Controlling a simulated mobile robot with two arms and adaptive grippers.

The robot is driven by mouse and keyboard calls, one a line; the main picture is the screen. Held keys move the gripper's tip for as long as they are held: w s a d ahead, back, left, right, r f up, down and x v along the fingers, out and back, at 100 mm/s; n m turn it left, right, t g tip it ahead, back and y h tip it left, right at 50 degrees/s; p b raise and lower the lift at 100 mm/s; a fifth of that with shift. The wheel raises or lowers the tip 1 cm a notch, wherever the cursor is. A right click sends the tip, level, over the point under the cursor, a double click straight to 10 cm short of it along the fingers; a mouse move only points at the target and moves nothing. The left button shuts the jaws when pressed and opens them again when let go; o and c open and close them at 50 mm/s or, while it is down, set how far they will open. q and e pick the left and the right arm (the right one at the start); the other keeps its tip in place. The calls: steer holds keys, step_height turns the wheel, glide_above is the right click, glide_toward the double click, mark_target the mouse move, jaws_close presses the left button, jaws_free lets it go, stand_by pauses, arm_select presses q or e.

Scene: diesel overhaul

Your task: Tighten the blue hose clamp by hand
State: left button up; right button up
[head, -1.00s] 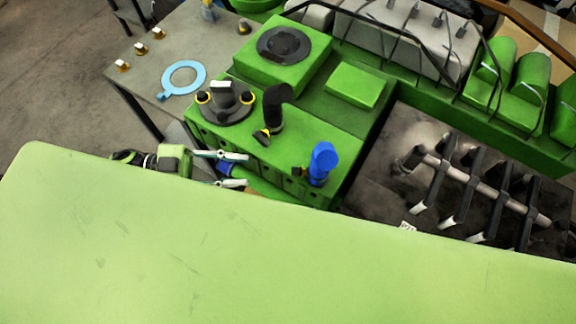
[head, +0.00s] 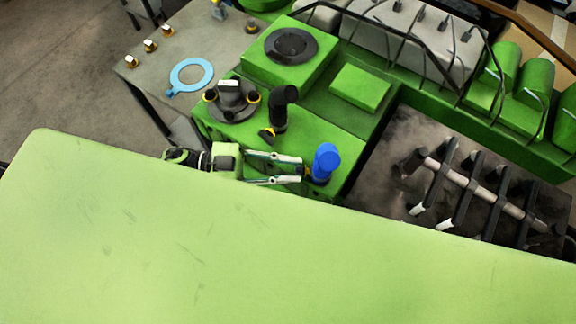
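The blue hose (head: 326,160) stands upright at the front right corner of the green engine block. Its clamp shows as a small dark knob (head: 307,172) low on the hose's left side, partly hidden by the fingers. My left gripper (head: 301,172) comes in from the left with two long fingers apart, their tips at the knob. The gap between the fingers is still visible; I cannot tell whether they touch the knob. My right gripper is not in view.
A black hose elbow (head: 284,108) with a yellow-marked clamp knob (head: 267,134) stands left of the blue hose. A black round housing (head: 231,100) is further left. A grey table (head: 205,48) holds a light blue ring (head: 191,75). A rocker shaft (head: 475,185) lies right.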

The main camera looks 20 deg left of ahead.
arm_select(q)
jaws_close()
steer(key=m, duration=0.3)
steer(key=shift+f+b, duration=0.15)
steer(key=shift+b, duration=0.2)
steer(key=shift+s+m, duration=0.1)
steer(key=shift+m, duration=1.3)
steer(key=o, duration=0.5)
jaws_free()
